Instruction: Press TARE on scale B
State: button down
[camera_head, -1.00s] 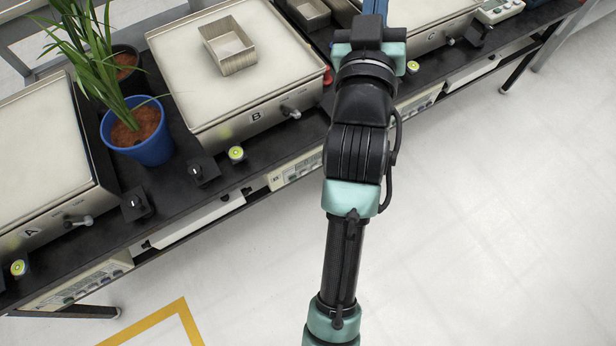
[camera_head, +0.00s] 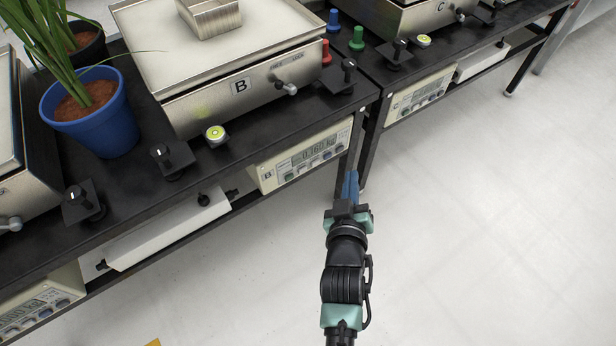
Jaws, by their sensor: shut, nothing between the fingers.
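Scale B (camera_head: 236,100) stands on the black bench, with a "B" plate and a lock lever on its front. Its display panel (camera_head: 305,155) hangs under the bench edge and reads about 0.160 kg; I cannot tell whether a minus sign stands before it. A row of small buttons (camera_head: 312,163) runs below the digits, with a green one at the left. Their labels are too small to read, so I cannot tell which is TARE. My gripper (camera_head: 351,178), with blue fingers, is shut and empty, to the right of and a little below the panel in the picture.
An empty square tray (camera_head: 212,18) sits on scale B. A plant in a blue pot (camera_head: 95,125) stands to its left. Black knobs (camera_head: 170,160) line the bench edge. Panel C (camera_head: 420,95) is beyond a bench leg (camera_head: 372,130). The floor at right is clear.

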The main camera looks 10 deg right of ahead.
aim_at(315, 163)
notch_tip(315, 163, down, 6)
jog(key=s+b, duration=0.1)
jog(key=s, duration=0.1)
jog(key=shift+a, duration=0.4)
jog(key=shift+f, duration=0.1)
jog(key=w+a+b, duration=0.3)
jog(key=w+b, duration=0.5)
jog(key=shift+w+b, duration=0.15)
jog(key=shift+b, duration=0.2)
dwell(1.5)
jog(key=shift+w+a, duration=0.2)
jog(key=shift+w, duration=0.15)
